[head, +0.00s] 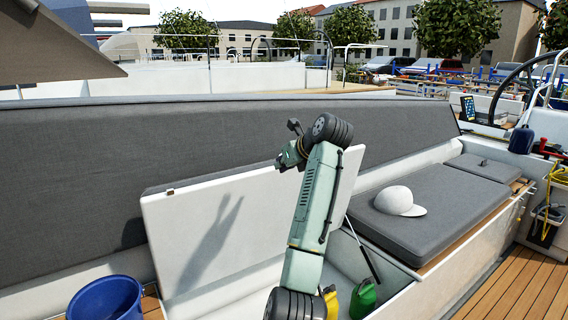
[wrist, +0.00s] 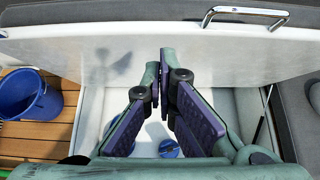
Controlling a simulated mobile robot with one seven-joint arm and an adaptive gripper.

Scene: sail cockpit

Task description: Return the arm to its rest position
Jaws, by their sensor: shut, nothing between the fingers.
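My gripper (head: 292,152) shows small and partly hidden behind my raised forearm in the head view, in front of the upright white locker lid (head: 240,215). In the wrist view the fingers of my gripper (wrist: 163,65) come together at their tips, with nothing between them. They are over the open white locker (wrist: 232,102), pointing toward the raised lid, which carries a metal handle (wrist: 246,13). My arm rises from the bottom middle of the head view and bends at its upper joint.
A blue bucket (head: 105,299) stands left on the wooden deck. A green container (head: 363,298) and a yellow item (head: 331,302) sit in the locker, partly hidden. Right of it, a white cap (head: 399,201) lies on a grey cushion (head: 450,200). A grey backrest (head: 60,160) runs behind the lid.

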